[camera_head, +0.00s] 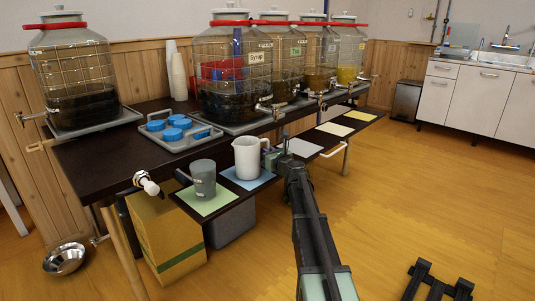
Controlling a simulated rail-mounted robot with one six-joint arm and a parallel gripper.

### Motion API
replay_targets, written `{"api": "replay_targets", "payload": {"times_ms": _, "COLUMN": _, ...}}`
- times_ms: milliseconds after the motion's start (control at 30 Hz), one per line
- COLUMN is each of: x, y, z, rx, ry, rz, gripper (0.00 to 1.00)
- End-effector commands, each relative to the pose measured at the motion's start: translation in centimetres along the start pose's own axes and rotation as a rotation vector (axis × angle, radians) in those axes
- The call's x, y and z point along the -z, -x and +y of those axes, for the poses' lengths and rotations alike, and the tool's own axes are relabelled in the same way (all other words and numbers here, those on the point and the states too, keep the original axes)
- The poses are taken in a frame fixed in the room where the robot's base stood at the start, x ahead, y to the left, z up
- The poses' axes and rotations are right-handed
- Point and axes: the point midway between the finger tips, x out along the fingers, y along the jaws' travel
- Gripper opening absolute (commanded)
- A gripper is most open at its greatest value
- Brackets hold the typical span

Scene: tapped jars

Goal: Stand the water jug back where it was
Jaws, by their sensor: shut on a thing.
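The white water jug (246,161) is upright, over or on the blue mat (258,184) on the low front shelf. I cannot tell for certain whether its base touches the mat. My gripper (271,161) comes from the front right and is shut on the jug at its right, handle side. The handle and fingertips are small and partly hidden by the gripper.
A grey cup (203,180) stands left of the jug on a green mat (220,202). Large tapped jars (232,72) stand behind, beside a tray with blue lids (173,134).

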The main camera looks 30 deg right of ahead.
Motion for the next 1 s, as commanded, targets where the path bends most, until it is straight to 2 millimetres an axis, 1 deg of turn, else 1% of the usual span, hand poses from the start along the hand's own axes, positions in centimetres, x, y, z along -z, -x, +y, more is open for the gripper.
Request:
{"api": "replay_targets", "payload": {"times_ms": 467, "x": 0.29, "y": 0.00, "z": 0.00, "rx": 0.000, "ry": -0.001, "rz": 0.000, "gripper": 0.00}}
{"api": "replay_targets", "payload": {"times_ms": 500, "x": 0.29, "y": 0.00, "z": 0.00, "rx": 0.000, "ry": -0.001, "rz": 0.000, "gripper": 0.19}}
{"api": "replay_targets", "payload": {"times_ms": 667, "x": 0.29, "y": 0.00, "z": 0.00, "rx": 0.000, "ry": -0.001, "rz": 0.000, "gripper": 0.44}}
{"api": "replay_targets", "payload": {"times_ms": 1000, "x": 0.33, "y": 0.00, "z": 0.00, "rx": 0.000, "ry": 0.001, "rz": 0.000, "gripper": 0.44}}
